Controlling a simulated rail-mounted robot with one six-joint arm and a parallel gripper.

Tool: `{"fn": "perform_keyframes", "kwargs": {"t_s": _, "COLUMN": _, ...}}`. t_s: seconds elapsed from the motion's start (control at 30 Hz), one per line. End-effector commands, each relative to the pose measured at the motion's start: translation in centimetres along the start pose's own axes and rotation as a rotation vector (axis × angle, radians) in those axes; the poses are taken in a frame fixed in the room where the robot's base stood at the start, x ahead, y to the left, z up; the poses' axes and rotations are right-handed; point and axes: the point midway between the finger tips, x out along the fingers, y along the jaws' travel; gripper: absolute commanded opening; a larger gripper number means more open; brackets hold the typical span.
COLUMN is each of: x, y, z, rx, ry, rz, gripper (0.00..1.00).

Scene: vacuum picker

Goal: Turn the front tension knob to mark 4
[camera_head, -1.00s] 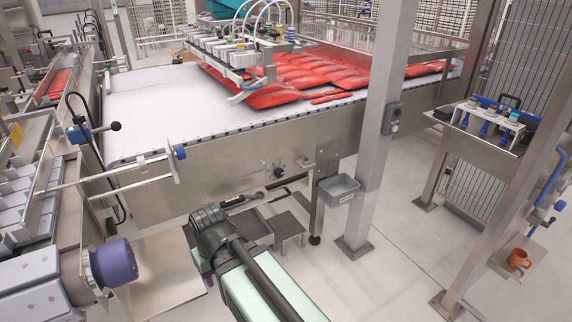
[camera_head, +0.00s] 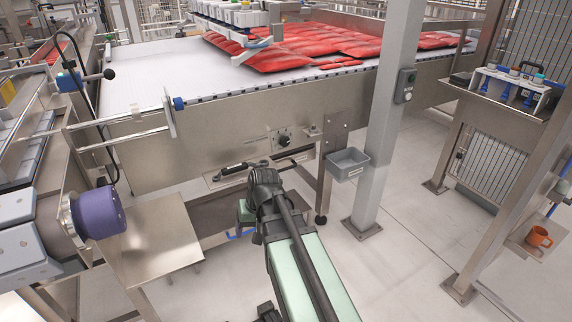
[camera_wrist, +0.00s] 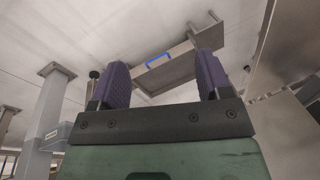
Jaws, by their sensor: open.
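The front tension knob (camera_head: 284,141) is a small black knob on a round dial plate, on the steel side panel of the conveyor. The dial marks are too small to read, so I cannot tell its setting. My gripper (camera_wrist: 161,60) shows in the wrist view with two purple fingers spread apart and nothing between them. In the head view my dark wrist is below and left of the knob, and the fingers cannot be made out there. The knob is not identifiable in the wrist view.
A grey bin (camera_head: 348,163) hangs right of the knob, beside a grey post (camera_head: 388,130) with a button box (camera_head: 405,85). A steel shelf (camera_head: 232,172) with a dark handled item lies under the panel. Red packs (camera_head: 340,45) lie on the belt. A purple roller (camera_head: 97,214) stands left.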

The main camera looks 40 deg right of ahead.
Motion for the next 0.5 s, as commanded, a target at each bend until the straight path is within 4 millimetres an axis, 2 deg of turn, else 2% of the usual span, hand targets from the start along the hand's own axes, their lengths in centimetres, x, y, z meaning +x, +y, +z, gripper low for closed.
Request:
{"fn": "perform_keyframes", "kwargs": {"t_s": 0.03, "x": 5.8, "y": 3.4, "z": -4.2, "rx": 0.130, "ry": 0.078, "rz": -0.112, "gripper": 0.71}}
{"fn": "perform_keyframes", "kwargs": {"t_s": 0.07, "x": 6.8, "y": 5.0, "z": -6.7, "rx": 0.226, "ry": 0.139, "rz": -0.200, "gripper": 0.71}}
{"fn": "perform_keyframes", "kwargs": {"t_s": 0.1, "x": 7.7, "y": 7.3, "z": -10.4, "rx": 0.370, "ry": 0.230, "rz": -0.333, "gripper": 0.71}}
{"fn": "perform_keyframes", "kwargs": {"t_s": 0.17, "x": 7.6, "y": 11.7, "z": -16.4, "rx": 0.631, "ry": 0.380, "rz": -0.575, "gripper": 0.71}}
{"fn": "perform_keyframes", "kwargs": {"t_s": 0.2, "x": 6.2, "y": 14.7, "z": -19.9, "rx": 0.809, "ry": 0.469, "rz": -0.751, "gripper": 0.71}}
{"fn": "perform_keyframes", "kwargs": {"t_s": 0.27, "x": 3.0, "y": 18.3, "z": -24.0, "rx": 1.049, "ry": 0.560, "rz": -1.003, "gripper": 0.71}}
{"fn": "perform_keyframes", "kwargs": {"t_s": 0.3, "x": 0.6, "y": 19.8, "z": -26.0, "rx": 1.185, "ry": 0.589, "rz": -1.157, "gripper": 0.71}}
{"fn": "perform_keyframes", "kwargs": {"t_s": 0.4, "x": -3.7, "y": 21.2, "z": -28.8, "rx": 1.441, "ry": 0.582, "rz": -1.458, "gripper": 0.71}}
{"fn": "perform_keyframes", "kwargs": {"t_s": 0.5, "x": -4.8, "y": 22.2, "z": -29.0, "rx": 1.584, "ry": 0.562, "rz": -1.585, "gripper": 0.71}}
